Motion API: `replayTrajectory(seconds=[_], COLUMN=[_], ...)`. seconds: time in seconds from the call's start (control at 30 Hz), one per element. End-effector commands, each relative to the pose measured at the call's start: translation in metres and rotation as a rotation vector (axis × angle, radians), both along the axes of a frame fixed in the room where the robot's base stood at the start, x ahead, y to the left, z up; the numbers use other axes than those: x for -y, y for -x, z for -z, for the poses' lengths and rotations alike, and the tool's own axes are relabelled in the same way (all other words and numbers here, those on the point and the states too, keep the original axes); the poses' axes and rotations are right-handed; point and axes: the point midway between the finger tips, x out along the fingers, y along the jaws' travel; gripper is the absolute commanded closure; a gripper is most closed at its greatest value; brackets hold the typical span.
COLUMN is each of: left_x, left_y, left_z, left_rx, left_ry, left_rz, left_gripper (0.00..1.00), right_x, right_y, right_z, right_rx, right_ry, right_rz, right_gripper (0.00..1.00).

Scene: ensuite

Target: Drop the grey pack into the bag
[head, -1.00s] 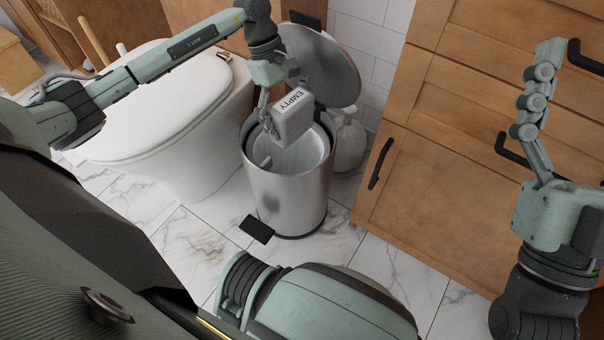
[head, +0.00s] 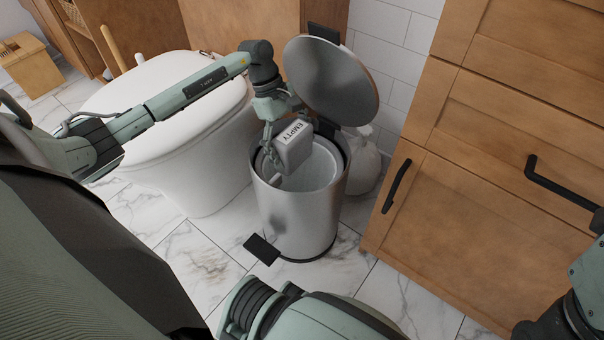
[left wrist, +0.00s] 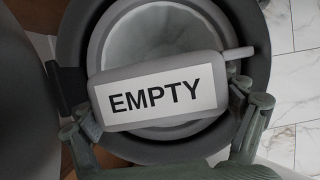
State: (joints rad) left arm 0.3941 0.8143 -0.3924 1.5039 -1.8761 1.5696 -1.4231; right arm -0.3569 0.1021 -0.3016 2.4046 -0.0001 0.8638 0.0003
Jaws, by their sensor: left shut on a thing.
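The grey pack (head: 296,154) is a rounded box with a white label reading EMPTY and a short spout. My left gripper (head: 284,150) is shut on it and holds it tilted over the mouth of the open steel bin (head: 299,218). In the left wrist view the pack (left wrist: 160,90) lies between the two fingers, across the round opening. A pale grey liner, perhaps the bag (head: 322,168), lines the bin; the pack hides part of it. A white tied bag (head: 364,172) stands on the floor behind the bin. My right gripper is out of view.
The bin's round lid (head: 332,80) stands open behind my left gripper. A white toilet (head: 205,150) is left of the bin, and wooden drawers (head: 480,200) with black handles are at right. The black pedal (head: 262,249) faces the marble floor in front.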

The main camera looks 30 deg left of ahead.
Motion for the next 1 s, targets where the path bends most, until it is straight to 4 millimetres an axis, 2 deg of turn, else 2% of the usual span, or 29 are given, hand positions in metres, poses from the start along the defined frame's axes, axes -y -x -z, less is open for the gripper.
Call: replayTrajectory(seconds=[0.27, 0.3, 0.37, 0.77, 0.87, 1.0], left_x=[0.0, 0.0, 0.0, -0.001, -0.006, -0.017], left_y=[0.0, 0.0, 0.0, 0.0, -0.001, -0.002], left_z=[0.001, 0.001, 0.001, -0.002, -0.012, -0.037], left_rx=[0.0, 0.0, 0.0, 0.001, 0.001, 0.004], left_ry=[0.0, 0.0, 0.0, 0.0, -0.002, -0.004], left_rz=[0.0, 0.0, 0.0, 0.0, 0.0, -0.002], left_gripper=[0.35, 0.08, 0.01, 0.0, 0.0, 0.0], right_x=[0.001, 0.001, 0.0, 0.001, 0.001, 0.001], right_y=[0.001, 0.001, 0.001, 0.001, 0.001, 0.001], right_z=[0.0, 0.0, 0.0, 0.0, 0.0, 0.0], right_rx=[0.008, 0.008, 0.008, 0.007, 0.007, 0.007], right_ry=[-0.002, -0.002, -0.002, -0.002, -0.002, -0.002], right_rz=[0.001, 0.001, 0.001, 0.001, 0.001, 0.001], right_gripper=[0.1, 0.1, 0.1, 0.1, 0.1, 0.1])
